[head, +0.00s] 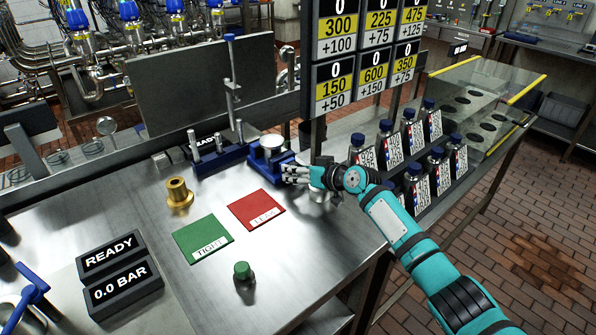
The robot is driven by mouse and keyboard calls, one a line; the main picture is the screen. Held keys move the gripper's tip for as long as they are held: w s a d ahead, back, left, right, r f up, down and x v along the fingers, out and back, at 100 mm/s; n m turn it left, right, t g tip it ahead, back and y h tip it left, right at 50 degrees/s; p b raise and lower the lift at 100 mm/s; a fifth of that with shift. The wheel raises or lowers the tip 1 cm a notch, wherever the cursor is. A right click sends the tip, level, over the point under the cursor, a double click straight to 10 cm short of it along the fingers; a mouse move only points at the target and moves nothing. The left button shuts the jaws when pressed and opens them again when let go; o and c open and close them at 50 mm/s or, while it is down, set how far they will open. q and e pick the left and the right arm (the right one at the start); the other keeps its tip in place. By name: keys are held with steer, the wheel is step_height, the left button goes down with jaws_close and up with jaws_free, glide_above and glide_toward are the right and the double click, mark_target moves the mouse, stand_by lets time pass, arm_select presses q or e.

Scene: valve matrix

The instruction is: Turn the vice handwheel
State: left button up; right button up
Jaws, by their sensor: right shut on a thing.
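The blue vice (259,161) stands on the steel bench, near its back right edge, with a round metal part on top. My right gripper (291,174) reaches in from the right and is shut at the front right side of the vice, on its handwheel. The fingers and wrist cover the handwheel, so its shape and angle cannot be made out. My left gripper is not in view.
A brass fitting (178,192), a green mat (203,237), a red mat (257,209) and a green knob (243,272) are on the bench (190,290). READY and 0.0 BAR displays (118,273) stand at left. A score board (363,60) hangs behind.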

steer(key=shift+f+m+y+b, duration=0.3)
steer(key=shift+m+b, duration=0.1)
steer(key=shift+b, duration=0.75)
steer(key=shift+r, duration=0.3)
steer(key=o, duration=1.1)
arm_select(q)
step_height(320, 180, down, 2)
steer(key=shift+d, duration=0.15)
arm_select(e)
steer(key=shift+o, duration=0.2)
steer(key=shift+d, duration=0.1)
steer(key=shift+d, duration=0.1)
steer(key=v, duration=1.1)
steer(key=shift+s+d+r, duration=0.25)
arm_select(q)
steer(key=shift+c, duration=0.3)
